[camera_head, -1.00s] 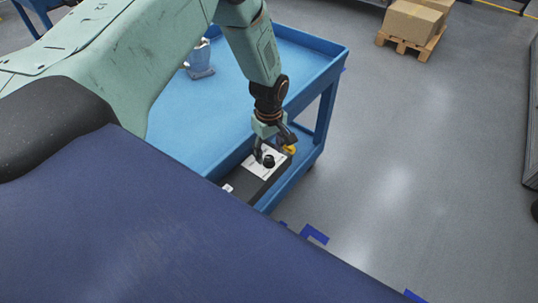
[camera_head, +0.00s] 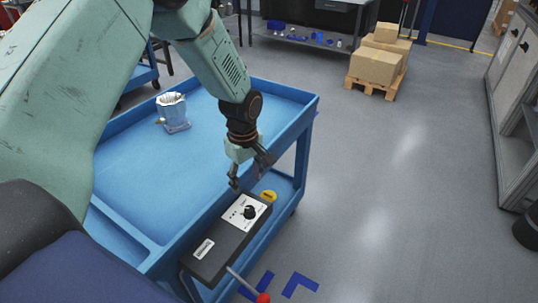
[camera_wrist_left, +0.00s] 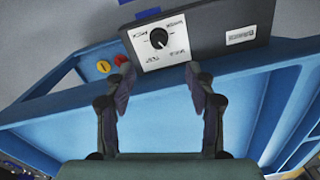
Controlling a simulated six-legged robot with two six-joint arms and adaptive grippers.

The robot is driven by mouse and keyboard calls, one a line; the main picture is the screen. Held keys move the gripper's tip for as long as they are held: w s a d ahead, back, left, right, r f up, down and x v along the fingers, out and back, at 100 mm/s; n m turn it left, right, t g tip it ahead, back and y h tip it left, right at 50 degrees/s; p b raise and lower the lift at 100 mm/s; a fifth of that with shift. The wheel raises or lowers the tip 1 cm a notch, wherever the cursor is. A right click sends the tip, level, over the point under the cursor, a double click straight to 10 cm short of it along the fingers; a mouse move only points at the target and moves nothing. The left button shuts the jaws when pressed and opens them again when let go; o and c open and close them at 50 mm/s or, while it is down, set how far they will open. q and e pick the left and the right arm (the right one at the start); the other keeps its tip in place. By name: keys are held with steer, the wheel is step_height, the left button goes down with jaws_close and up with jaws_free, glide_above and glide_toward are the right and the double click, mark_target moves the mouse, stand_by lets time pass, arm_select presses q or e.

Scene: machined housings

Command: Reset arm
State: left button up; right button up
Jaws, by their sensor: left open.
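My left gripper (camera_head: 251,177) is open and empty above the near right edge of the blue cart, just behind the control box. It also shows in the left wrist view (camera_wrist_left: 160,80), with its two fingers apart below the box's dial panel. The dark control box (camera_head: 225,238) sits at the cart's near end. It has a white panel with a black rotary knob (camera_head: 250,212), which also shows in the left wrist view (camera_wrist_left: 159,38). The fingers appear clear of the knob. My right gripper is out of view.
A silver machined housing (camera_head: 172,112) stands on the blue cart (camera_head: 308,118). A yellow button (camera_head: 268,196) and a red-knobbed lever (camera_head: 263,297) are near the box. Cardboard boxes (camera_head: 377,67) rest on a pallet at the back. Open floor lies to the right.

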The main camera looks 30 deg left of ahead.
arm_select(q)
steer(key=shift+f, duration=0.15)
steer(key=s+d+f+m, duration=0.4)
steer(key=s+f, duration=0.2)
steer(key=s, duration=0.2)
steer(key=s+d+f+m, duration=0.3)
steer(key=s+f, duration=0.2)
steer(key=s, duration=0.2)
steer(key=s+d+f+m, duration=0.1)
steer(key=s+m, duration=0.5)
steer(key=s, duration=1.1)
step_height(320, 180, down, 11)
steer(key=b, duration=1.1)
steer(key=shift+w+m, duration=0.25)
steer(key=shift+m, duration=0.15)
steer(key=shift+d, duration=0.15)
